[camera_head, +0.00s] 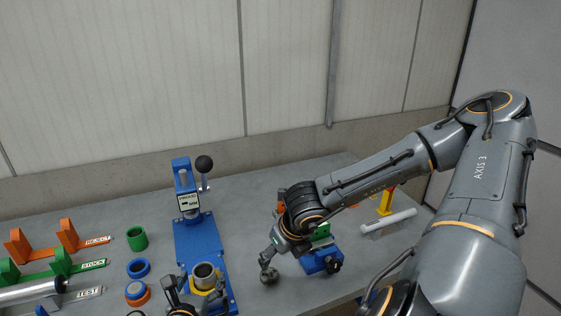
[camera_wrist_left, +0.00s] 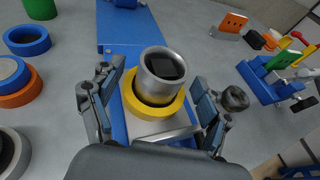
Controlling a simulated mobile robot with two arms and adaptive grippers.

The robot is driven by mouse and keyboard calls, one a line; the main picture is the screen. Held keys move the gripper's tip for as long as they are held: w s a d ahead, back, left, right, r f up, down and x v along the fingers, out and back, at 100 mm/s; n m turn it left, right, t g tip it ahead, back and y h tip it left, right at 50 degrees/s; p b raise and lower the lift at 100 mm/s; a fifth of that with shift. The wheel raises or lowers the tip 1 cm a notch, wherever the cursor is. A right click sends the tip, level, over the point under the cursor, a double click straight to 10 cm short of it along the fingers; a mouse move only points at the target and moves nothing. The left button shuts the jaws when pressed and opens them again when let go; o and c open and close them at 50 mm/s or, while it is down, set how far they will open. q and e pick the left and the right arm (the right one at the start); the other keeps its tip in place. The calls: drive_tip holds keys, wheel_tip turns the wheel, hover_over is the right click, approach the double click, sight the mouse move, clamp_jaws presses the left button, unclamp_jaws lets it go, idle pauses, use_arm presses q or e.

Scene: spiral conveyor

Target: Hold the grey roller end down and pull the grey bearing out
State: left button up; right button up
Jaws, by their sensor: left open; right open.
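The grey roller end (camera_wrist_left: 163,66) is a short upright cylinder with a dark hollow top, set in a yellow ring (camera_wrist_left: 150,108) on the blue base plate. It also shows in the head view (camera_head: 204,271). My left gripper (camera_wrist_left: 152,90) is open, with one finger on each side of the ring and roller end. My right gripper (camera_head: 269,254) is open, up and to the right of the roller end. A small dark grey round part (camera_head: 269,277) shows just below its fingers, and also in the left wrist view (camera_wrist_left: 235,98). I cannot tell whether the grey bearing sits inside the roller end.
A blue press (camera_head: 186,190) with a black-knobbed lever stands behind the roller end. Green (camera_head: 137,238), blue (camera_head: 138,268) and orange rings lie to the left, beside labelled racks (camera_head: 65,264). A blue fixture (camera_head: 322,262) stands to the right, partly behind my right arm.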

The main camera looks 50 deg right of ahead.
use_arm(q)
drive_tip(key=v, duration=0.9)
drive_tip(key=shift+s+a, duration=0.15)
drive_tip(key=shift+a, duration=0.15)
